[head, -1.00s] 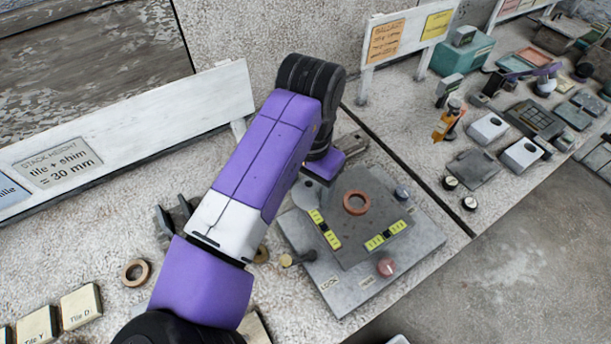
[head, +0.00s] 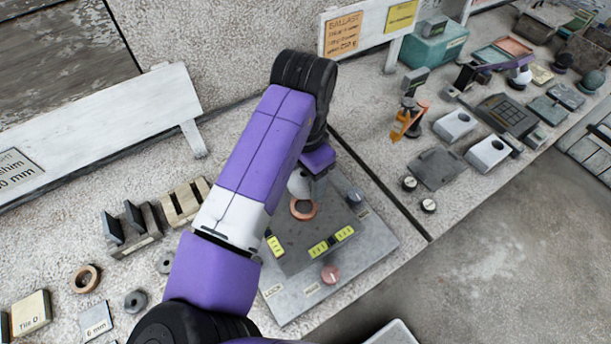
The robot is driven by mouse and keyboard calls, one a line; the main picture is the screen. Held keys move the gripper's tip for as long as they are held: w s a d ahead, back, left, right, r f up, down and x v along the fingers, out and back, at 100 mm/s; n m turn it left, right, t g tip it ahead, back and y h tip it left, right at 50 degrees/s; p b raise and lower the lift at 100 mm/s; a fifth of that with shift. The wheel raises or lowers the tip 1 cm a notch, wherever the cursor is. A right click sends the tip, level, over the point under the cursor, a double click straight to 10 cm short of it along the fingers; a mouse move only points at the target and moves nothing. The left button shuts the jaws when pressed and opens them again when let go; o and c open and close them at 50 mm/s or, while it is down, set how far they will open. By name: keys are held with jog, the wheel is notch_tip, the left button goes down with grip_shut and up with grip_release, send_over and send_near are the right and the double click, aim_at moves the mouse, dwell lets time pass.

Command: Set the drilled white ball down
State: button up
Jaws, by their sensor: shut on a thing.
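The white ball (head: 299,184) is at my gripper (head: 310,173), over the dark square plate (head: 285,260) of the grey base. My gripper is shut on it; the fingertips are small and partly hidden by the ball and my purple wrist. The ball overlaps the far rim of a copper-coloured ring (head: 303,210) in the head view. I cannot tell whether it touches the ring or hangs above it. No drilled hole shows clearly.
The base carries a red knob (head: 330,274), a blue-grey knob (head: 354,196) and yellow-marked blocks (head: 318,248). Slotted racks (head: 133,230) and a loose ring (head: 86,278) lie left. Another white ball (head: 520,75) stands far right. The bench edge is at the lower right.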

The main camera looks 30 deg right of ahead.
jog(key=shift+a+f+b, duration=0.1)
jog(key=shift+f+b, duration=1.75)
jog(key=shift+f, duration=0.95)
jog(key=shift+f+b, duration=0.45)
jog(key=shift+f, duration=0.6)
jog(key=o, duration=1.7)
jog(key=shift+c, duration=0.2)
jog(key=shift+r, duration=0.1)
jog(key=shift+r+p, duration=1.8)
jog(key=shift+r, duration=0.15)
